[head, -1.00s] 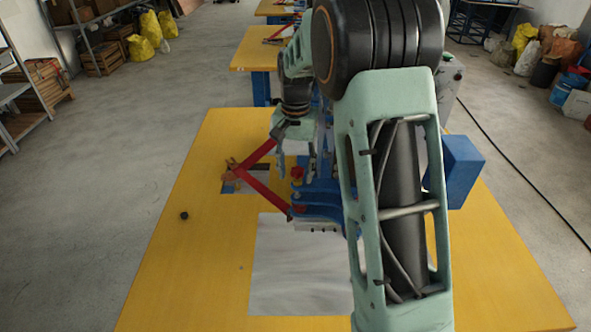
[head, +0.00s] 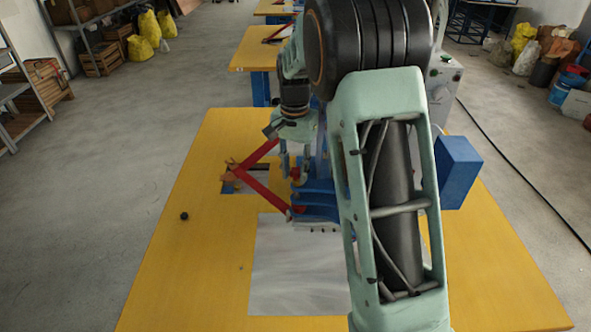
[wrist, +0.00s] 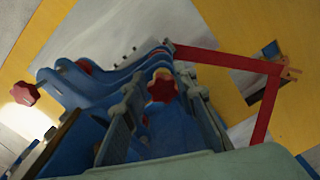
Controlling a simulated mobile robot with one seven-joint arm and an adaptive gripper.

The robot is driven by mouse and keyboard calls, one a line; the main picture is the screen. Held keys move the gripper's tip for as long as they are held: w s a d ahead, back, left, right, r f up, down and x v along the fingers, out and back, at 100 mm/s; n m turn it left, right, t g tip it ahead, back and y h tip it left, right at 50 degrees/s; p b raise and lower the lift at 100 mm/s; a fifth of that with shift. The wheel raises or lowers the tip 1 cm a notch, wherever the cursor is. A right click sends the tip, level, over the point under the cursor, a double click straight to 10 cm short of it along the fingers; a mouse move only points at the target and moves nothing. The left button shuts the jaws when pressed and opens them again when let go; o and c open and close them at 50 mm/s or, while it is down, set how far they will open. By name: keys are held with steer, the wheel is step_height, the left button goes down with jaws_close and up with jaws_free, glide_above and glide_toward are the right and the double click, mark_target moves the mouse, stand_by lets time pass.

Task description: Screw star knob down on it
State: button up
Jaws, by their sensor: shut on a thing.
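The blue welding fixture (head: 316,205) stands on the yellow table, with a red V-shaped arm (head: 262,187) reaching out to its left. A red star knob (wrist: 162,86) shows between the fingers of my gripper (wrist: 158,92) in the wrist view, over the blue fixture. My gripper (head: 293,168) is shut on this knob; in the head view the knob (head: 296,173) is a small red patch by the fingertips. A second red star knob (wrist: 24,93) sticks out at the left in the wrist view. The thread under the held knob is hidden.
A small black round part (head: 184,216) lies on the yellow table (head: 190,275) to the left. A pale sheet (head: 290,280) lies in front of the fixture. A blue box (head: 459,172) stands right of my arm. The table's left front is clear.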

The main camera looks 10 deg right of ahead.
steer(key=m, duration=0.3)
steer(key=m+p, duration=0.1)
steer(key=shift+w+r+m, duration=0.1)
steer(key=shift+w+m, duration=0.2)
steer(key=shift+m, duration=0.1)
steer(key=m, duration=0.1)
steer(key=m+p, duration=0.1)
steer(key=m, duration=0.2)
steer(key=shift+w+m+p, duration=0.25)
steer(key=shift+m+p, duration=0.15)
steer(key=shift+w+m+p, duration=0.15)
steer(key=shift+m+p, duration=0.35)
steer(key=shift+m, duration=0.7)
steer(key=shift+w+m, duration=0.1)
steer(key=shift+m, duration=0.5)
steer(key=m, duration=0.4)
steer(key=shift+w, duration=0.2)
steer(key=o, duration=1.1)
steer(key=shift+o, duration=0.2)
steer(key=shift+a, duration=0.1)
